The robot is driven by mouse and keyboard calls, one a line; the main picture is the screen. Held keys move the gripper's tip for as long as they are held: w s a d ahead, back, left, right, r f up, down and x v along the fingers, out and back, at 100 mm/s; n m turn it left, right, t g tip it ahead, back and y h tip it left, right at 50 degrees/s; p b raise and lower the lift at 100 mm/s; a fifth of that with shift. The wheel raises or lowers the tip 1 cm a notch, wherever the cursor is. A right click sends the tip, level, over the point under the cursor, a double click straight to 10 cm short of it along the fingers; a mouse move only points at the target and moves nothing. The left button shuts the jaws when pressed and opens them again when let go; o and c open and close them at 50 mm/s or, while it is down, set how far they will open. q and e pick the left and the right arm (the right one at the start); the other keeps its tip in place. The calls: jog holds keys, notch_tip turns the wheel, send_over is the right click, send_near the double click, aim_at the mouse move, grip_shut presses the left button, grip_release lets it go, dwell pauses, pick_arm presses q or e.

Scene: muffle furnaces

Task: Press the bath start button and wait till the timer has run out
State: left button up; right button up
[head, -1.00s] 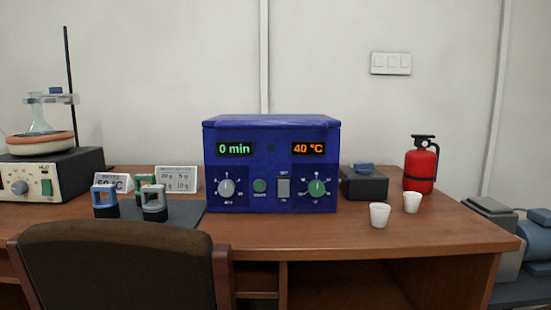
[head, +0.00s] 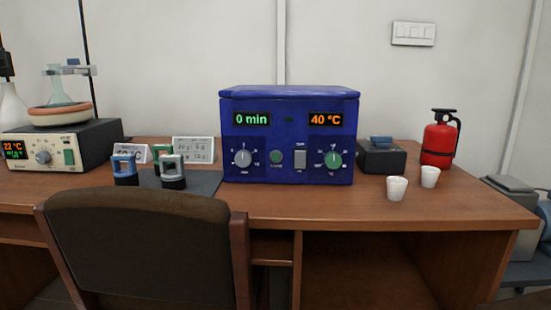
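A blue box-shaped bath unit (head: 290,135) stands on the wooden desk, in the middle of the head view. Its left display (head: 252,119) reads 0 min in green. Its right display (head: 325,120) reads 40 °C in orange. Below them are a grey knob (head: 243,158) at the left, a round green button (head: 276,158), a grey rocker switch (head: 300,160) and a green knob (head: 334,160) at the right. The labels under the controls are too small to read surely. Neither of my grippers shows in the head view.
A brown chair (head: 140,250) stands before the desk (head: 330,208) at the left. White cups (head: 397,188), a dark box (head: 381,158) and a red extinguisher (head: 439,140) are on the right. A heater unit with flask (head: 70,143) and stamp-like tools (head: 172,172) are on the left.

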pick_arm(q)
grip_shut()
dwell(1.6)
